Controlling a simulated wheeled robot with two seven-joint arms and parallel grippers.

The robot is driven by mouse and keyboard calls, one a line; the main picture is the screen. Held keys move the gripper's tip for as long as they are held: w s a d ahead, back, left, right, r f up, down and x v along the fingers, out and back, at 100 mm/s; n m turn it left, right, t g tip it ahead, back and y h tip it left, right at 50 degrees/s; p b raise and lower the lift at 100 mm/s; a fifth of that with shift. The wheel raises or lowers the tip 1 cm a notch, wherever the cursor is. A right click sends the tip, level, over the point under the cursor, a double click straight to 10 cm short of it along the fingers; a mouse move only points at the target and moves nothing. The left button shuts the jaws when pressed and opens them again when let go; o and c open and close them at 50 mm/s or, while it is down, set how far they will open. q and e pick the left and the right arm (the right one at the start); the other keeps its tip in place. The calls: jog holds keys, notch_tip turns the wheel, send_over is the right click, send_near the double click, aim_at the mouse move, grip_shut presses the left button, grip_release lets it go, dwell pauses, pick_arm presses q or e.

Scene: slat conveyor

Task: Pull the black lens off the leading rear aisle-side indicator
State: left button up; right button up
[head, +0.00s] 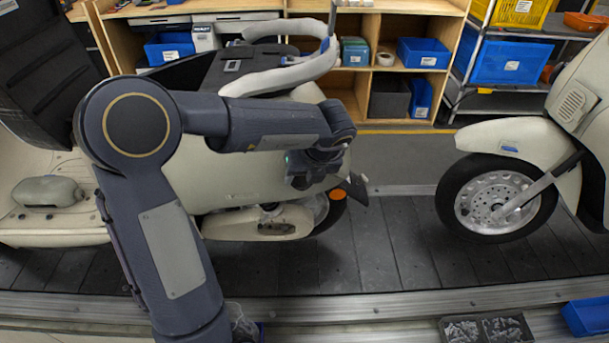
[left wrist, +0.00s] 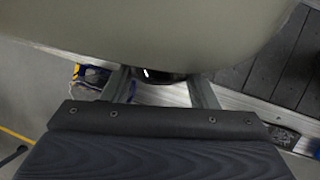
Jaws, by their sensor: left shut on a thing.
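My left gripper (head: 312,176) is at the rear side of the cream scooter (head: 225,180) on the left, close to the bodywork. In the left wrist view its two fingers stand on either side of a small dark round piece, the black lens (left wrist: 162,77), and are shut on it. The lens lies right under the edge of the cream body panel (left wrist: 160,40), which hides part of it. In the head view the gripper hides the lens and the indicator. I cannot tell whether the lens is still seated. My right gripper is in neither view.
An orange round reflector (head: 338,194) shows just below the gripper. A second cream scooter's front wheel (head: 497,201) stands to the right on the slat conveyor (head: 395,245). Shelves are behind.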

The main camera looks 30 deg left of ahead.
pick_arm(q)
jog(key=shift+s+d+r, duration=0.1)
jog(key=shift+s+d, duration=1.05)
jog(key=shift+s, duration=0.05)
dwell(1.9)
jog(key=shift+s+d+p, duration=0.35)
jog(key=shift+s+d, duration=0.25)
jog(key=shift+w+a, duration=0.85)
jog(key=shift+w, duration=0.05)
jog(key=shift+s, duration=0.1)
